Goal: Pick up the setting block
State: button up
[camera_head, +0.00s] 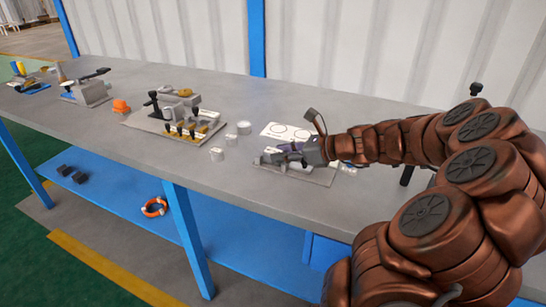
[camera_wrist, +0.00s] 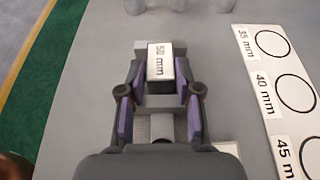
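A block with a white "50 mm" label (camera_wrist: 160,62) lies between the tips of my gripper (camera_wrist: 161,85) in the wrist view. It sits on or against a lighter grey metal piece (camera_wrist: 160,103). My gripper's two dark fingers with purple pads stand apart on either side of the block. I see a narrow gap beside it, and no clear contact. In the head view my gripper (camera_head: 277,155) is low over a grey plate (camera_head: 322,178) on the bench. The block is too small and too covered by my gripper to make out there.
A white card with circles (camera_head: 288,133) lies behind my gripper; its size labels (camera_wrist: 265,80) show in the wrist view. Small pale cylinders (camera_head: 244,128) stand to the left. A fixture board (camera_head: 172,126) is farther left on the grey bench (camera_head: 200,185).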

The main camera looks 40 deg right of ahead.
grip_shut()
